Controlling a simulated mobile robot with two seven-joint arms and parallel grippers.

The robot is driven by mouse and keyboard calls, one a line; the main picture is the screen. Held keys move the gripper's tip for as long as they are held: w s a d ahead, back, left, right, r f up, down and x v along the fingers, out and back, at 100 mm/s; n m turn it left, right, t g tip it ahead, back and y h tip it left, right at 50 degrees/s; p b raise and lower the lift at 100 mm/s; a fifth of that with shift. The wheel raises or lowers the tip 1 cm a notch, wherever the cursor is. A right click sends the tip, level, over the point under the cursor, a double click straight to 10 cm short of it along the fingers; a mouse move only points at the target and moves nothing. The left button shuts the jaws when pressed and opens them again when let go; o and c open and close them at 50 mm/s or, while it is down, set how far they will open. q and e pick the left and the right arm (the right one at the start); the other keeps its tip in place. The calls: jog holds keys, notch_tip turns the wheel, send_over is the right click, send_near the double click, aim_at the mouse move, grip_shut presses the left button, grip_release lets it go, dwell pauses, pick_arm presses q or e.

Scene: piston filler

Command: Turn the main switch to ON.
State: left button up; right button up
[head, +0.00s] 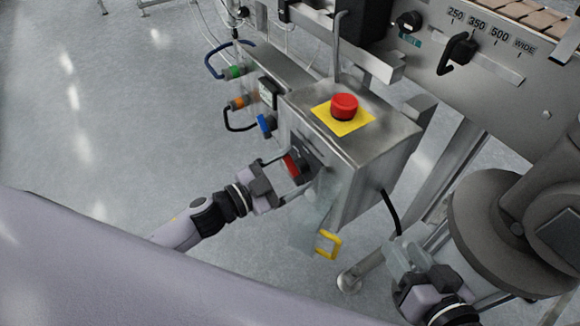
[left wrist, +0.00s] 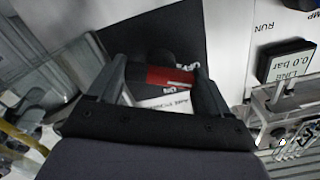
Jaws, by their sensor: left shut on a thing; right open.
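The main switch (head: 292,166) is a red handle on the front of the grey metal control box, on the side facing my left arm. My left gripper (head: 285,174) is at the box front and is shut on the red handle. In the left wrist view, the red handle (left wrist: 168,77) lies between the two fingers, over a black plate. A white label below it is partly covered. The fingers hide part of the handle, and I cannot read which position it points to. My right gripper (head: 405,258) is open and empty, low at the right beside the machine's leg.
A red emergency button (head: 344,106) on a yellow plate tops the control box (head: 375,135). Green, orange and blue fittings (head: 264,125) stick out at its left. A yellow handle (head: 328,243) is below. The left floor is clear.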

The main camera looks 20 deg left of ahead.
pick_arm(q)
jog(key=m, duration=0.3)
jog(key=shift+m, duration=0.4)
jog(key=m, duration=0.3)
jog(key=shift+f+m, duration=0.1)
jog(key=shift+m, duration=0.3)
jog(key=shift+s+d+m, duration=0.1)
jog(key=shift+m, duration=2.2)
jog(key=shift+f+m, duration=0.1)
jog(key=shift+m, duration=0.2)
jog(key=shift+c, duration=0.3)
jog(key=o, duration=1)
